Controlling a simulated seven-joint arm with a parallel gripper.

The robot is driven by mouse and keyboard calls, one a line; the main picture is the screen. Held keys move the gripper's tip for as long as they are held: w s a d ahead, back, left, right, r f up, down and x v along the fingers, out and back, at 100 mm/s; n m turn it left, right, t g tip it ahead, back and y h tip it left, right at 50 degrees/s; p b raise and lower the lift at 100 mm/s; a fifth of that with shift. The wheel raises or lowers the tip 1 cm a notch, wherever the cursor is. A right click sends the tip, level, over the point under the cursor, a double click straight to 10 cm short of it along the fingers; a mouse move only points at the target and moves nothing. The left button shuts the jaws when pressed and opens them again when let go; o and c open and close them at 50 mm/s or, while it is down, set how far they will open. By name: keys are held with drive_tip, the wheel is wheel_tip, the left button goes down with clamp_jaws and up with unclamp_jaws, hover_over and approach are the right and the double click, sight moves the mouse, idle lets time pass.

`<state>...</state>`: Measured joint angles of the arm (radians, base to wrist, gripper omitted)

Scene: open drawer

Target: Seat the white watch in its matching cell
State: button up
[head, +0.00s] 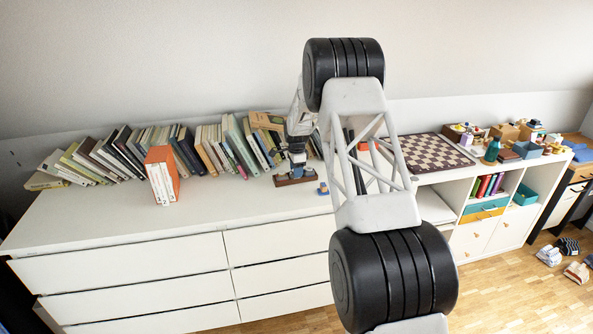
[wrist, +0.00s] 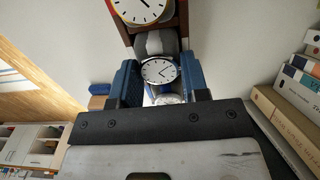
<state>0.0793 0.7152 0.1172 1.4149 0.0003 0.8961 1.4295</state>
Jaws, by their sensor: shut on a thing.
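My gripper (head: 297,158) is low over the dark brown wooden case (head: 283,183) on the dresser top in the head view. In the wrist view its blue fingers (wrist: 160,78) are shut on a watch with a round white dial (wrist: 158,71) and dark hour marks. Just beyond the held watch is a grey padded cell or cushion (wrist: 157,42) in the case. A larger round white dial (wrist: 140,8) with a yellowish rim shows past it, cut by the top edge. Whether the held watch touches the case is hidden.
A chessboard (head: 430,152) is further right.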

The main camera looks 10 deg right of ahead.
drive_tip(key=shift+f, duration=0.15)
drive_tip(key=o, duration=1)
wheel_tip(320, 180, up, 12)
drive_tip(key=shift+r, duration=0.2)
drive_tip(key=shift+r, duration=0.1)
idle(0.8)
